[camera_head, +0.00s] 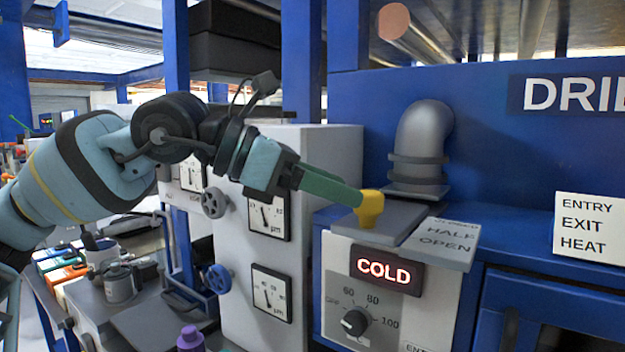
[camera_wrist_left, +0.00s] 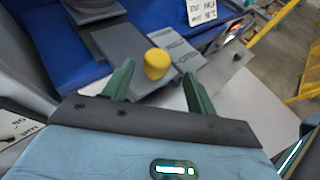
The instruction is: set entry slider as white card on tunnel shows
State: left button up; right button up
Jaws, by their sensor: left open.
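The entry slider is a grey plate (camera_head: 381,222) with a yellow knob (camera_head: 370,208) standing on it, on top of the control box. A label strip (camera_head: 440,243) beside it reads HALF and OPEN; its top line is hard to read. The white card (camera_head: 590,228) on the blue tunnel shows ENTRY, EXIT and HEAT; its right side is cut off. My left gripper (camera_wrist_left: 159,70) is open, with its green fingers on either side of the yellow knob (camera_wrist_left: 157,63) in the left wrist view. Whether they touch it is unclear. My right gripper is out of view.
Below the slider are a lit COLD display (camera_head: 387,270) and a black dial (camera_head: 355,322). A grey elbow pipe (camera_head: 423,140) rises behind the slider. A white cabinet with gauges (camera_head: 268,217) and handwheels stands to the left.

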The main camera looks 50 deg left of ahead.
pick_arm(q)
jog(key=v, duration=0.2)
jog(key=shift+s+a+r+b, duration=0.1)
jog(key=shift+s+b, duration=0.1)
jog(key=shift+b, duration=0.1)
dwell(0.3)
dwell(0.4)
